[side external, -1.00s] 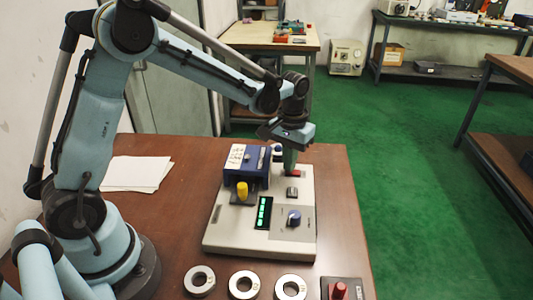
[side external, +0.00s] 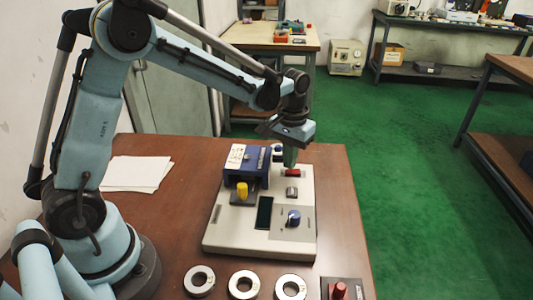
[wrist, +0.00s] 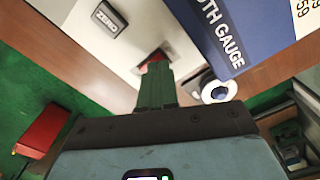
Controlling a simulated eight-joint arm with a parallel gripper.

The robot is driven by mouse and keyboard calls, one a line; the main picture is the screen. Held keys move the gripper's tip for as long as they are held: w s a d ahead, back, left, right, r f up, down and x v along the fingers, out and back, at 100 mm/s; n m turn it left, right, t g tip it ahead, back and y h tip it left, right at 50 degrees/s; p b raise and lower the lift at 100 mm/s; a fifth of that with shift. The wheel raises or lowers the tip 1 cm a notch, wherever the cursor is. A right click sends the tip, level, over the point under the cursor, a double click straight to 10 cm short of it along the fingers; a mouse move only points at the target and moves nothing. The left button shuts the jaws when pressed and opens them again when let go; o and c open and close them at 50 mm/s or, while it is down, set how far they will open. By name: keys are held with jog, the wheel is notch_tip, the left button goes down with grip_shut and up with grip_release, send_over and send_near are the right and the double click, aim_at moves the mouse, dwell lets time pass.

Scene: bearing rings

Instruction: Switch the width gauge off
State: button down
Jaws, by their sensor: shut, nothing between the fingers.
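The width gauge (side external: 230,238) is a pale grey box on the brown table with a blue block (side external: 247,161) on its back. Its display (side external: 264,213) is dark. A red switch (side external: 293,172) sits at its back right and also shows in the wrist view (wrist: 154,57). My gripper (side external: 290,158) is shut and empty, pointing down just above the red switch. In the wrist view its green fingers (wrist: 157,85) are together, with their tips at the switch, partly covering it. I cannot tell whether they touch it.
A grey ZERO button (side external: 292,192), a blue knob (side external: 294,218) and a yellow knob (side external: 242,191) are on the gauge. Three metal rings (side external: 243,285) lie along the front table edge, beside a dark box with a red knob (side external: 339,290). White paper (side external: 137,172) lies at left.

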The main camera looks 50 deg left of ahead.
aim_at(288, 172)
jog(key=shift+r, duration=2.85)
jog(key=s+r+m+t, duration=0.1)
jog(key=s+t, duration=0.1)
jog(key=s, duration=0.2)
jog(key=s+r+m+t, duration=0.1)
jog(key=s+t, duration=0.1)
jog(key=s, duration=0.3)
jog(key=s+r+t, duration=0.2)
jog(key=s, duration=0.3)
jog(key=shift+d+m+t, duration=0.25)
jog(key=shift+m+t, duration=0.05)
jog(key=shift+m, duration=0.1)
jog(key=shift+s+f+t, duration=0.3)
jog(key=shift+s+f, duration=0.05)
jog(key=shift+s, duration=0.05)
